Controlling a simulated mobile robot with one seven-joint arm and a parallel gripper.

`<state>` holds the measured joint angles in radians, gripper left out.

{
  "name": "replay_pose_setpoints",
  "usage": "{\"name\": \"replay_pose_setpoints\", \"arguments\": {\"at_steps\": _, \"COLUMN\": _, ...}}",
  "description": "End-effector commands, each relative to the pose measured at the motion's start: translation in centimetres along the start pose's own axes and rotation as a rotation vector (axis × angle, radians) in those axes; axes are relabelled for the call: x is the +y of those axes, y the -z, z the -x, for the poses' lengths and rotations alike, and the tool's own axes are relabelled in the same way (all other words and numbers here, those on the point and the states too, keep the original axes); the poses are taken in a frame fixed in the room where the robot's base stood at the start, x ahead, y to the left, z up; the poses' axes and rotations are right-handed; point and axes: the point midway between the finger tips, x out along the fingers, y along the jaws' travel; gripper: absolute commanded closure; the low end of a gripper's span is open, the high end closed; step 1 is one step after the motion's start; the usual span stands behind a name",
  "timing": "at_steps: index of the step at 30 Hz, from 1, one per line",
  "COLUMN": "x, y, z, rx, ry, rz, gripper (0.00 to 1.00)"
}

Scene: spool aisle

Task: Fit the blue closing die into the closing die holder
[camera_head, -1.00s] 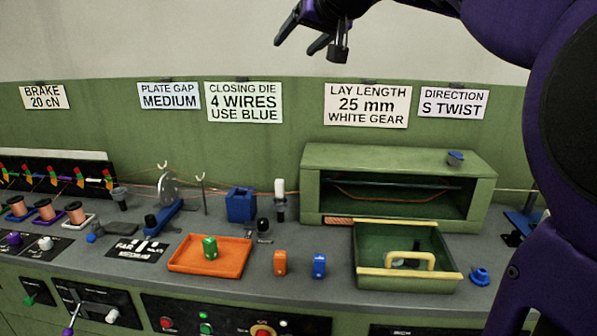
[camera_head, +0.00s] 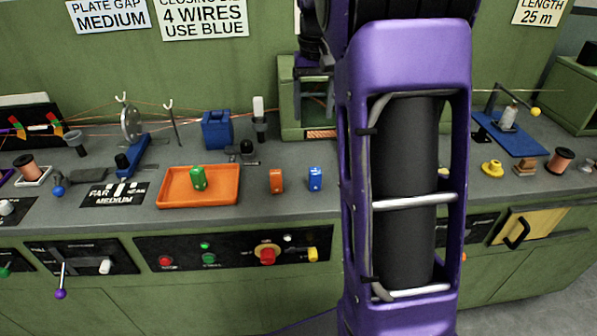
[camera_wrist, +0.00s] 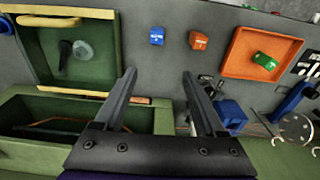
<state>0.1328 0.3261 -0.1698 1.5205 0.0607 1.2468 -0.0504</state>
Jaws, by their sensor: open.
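The blue closing die (camera_head: 315,179) is a small upright block on the grey bench, right of a similar orange die (camera_head: 276,181). In the wrist view the blue die (camera_wrist: 157,35) lies beyond my fingertips, roughly in line with the gap between them. My gripper (camera_wrist: 159,76) is open and empty, apart from the die. A blue box-like block (camera_head: 216,130), which looks like the closing die holder, stands behind the orange tray; it also shows in the wrist view (camera_wrist: 232,114). Its opening is not clear. In the head view my arm hides my fingers.
The orange tray (camera_head: 165,203) holds a green die (camera_head: 198,178). A green open drawer (camera_wrist: 98,82) with a yellow handle and the green cabinet (camera_wrist: 140,118) lie beside and below my fingers in the wrist view. Bare bench surrounds the blue die.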

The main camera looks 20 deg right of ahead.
Motion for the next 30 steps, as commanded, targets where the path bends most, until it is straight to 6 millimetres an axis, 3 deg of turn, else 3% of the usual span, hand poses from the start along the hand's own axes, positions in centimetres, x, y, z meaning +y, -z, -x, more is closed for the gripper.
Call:
{"name": "replay_pose_setpoints", "arguments": {"at_steps": 2, "x": 0.9, "y": -0.5, "z": -0.8, "rx": -0.035, "ry": -0.001, "rz": -0.016, "gripper": 0.28}}
{"name": "replay_pose_setpoints", "arguments": {"at_steps": 8, "x": 1.3, "y": -0.9, "z": -2.9, "rx": -0.058, "ry": -0.003, "rz": -0.021, "gripper": 0.28}}
{"name": "replay_pose_setpoints", "arguments": {"at_steps": 21, "x": 1.3, "y": -1.4, "z": -11.9, "rx": -0.056, "ry": -0.002, "rz": -0.021, "gripper": 0.28}}
{"name": "replay_pose_setpoints", "arguments": {"at_steps": 30, "x": 1.3, "y": -1.6, "z": -14.2, "rx": -0.055, "ry": -0.002, "rz": -0.020, "gripper": 0.28}}
